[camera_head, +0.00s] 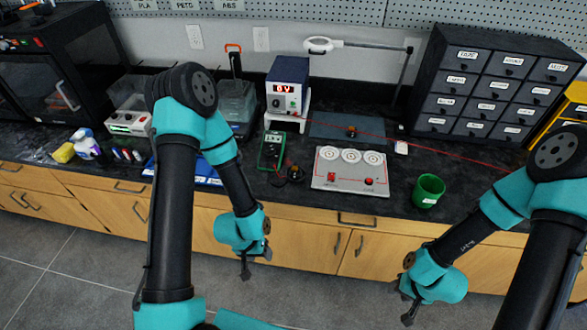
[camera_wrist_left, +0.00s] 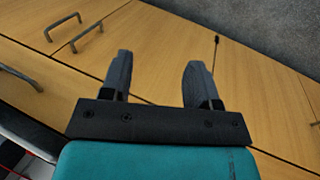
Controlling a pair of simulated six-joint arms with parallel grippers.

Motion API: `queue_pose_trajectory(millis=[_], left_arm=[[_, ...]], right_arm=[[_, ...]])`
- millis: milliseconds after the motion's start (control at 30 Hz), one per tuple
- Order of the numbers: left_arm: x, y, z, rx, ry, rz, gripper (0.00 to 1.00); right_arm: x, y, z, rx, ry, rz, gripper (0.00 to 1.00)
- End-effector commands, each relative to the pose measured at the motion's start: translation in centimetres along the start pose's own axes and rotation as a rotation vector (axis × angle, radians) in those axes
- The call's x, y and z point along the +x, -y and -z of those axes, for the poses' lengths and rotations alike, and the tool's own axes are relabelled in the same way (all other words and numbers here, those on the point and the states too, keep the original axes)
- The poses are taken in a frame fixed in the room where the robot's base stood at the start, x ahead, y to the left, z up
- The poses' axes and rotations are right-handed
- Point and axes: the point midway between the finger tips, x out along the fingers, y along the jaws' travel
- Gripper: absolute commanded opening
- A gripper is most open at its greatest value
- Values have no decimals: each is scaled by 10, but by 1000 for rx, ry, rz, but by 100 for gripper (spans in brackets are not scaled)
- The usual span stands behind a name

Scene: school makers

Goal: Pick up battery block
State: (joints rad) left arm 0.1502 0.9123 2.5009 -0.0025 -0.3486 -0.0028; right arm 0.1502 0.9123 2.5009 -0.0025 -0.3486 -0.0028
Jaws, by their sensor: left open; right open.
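I cannot tell for sure which item is the battery block. A light board (camera_head: 350,186) with three round dials and small red parts lies near the counter's front edge. A small dark-and-orange piece (camera_head: 351,131) sits on a dark mat (camera_head: 320,128) behind it, and a small black round item (camera_head: 296,173) lies to its left. My left gripper (camera_head: 255,266) hangs in front of the cabinets, below the counter top; it is open and empty in the left wrist view (camera_wrist_left: 155,64). My right gripper (camera_head: 408,304) hangs open, also in front of the cabinets, with nothing visible in it.
A green multimeter (camera_head: 271,150) and a power supply (camera_head: 286,88) on a white stand are left of the board. A green cup (camera_head: 428,190) stands right, near the edge. A lamp (camera_head: 319,45) and dark drawer unit (camera_head: 487,82) are behind. A red wire crosses the counter.

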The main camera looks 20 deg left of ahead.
Motion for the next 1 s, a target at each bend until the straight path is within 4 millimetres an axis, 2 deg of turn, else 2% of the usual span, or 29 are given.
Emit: queue_pose_trajectory(millis=[367, 567, 867, 1000], left_arm=[[0, 0, 0, 0, 0, 0, 55], [0, 0, 0, 0, 0, 0, 73], [0, -1, 2, 14, 5, -1, 73], [-4, -7, 10, 110, 37, -9, 73]], right_arm=[[0, 0, 0, 0, 0, 0, 43], [0, 0, 0, 0, 0, 0, 43], [0, 0, 0, 0, 0, 0, 43], [0, 0, 0, 0, 0, 0, 43]])
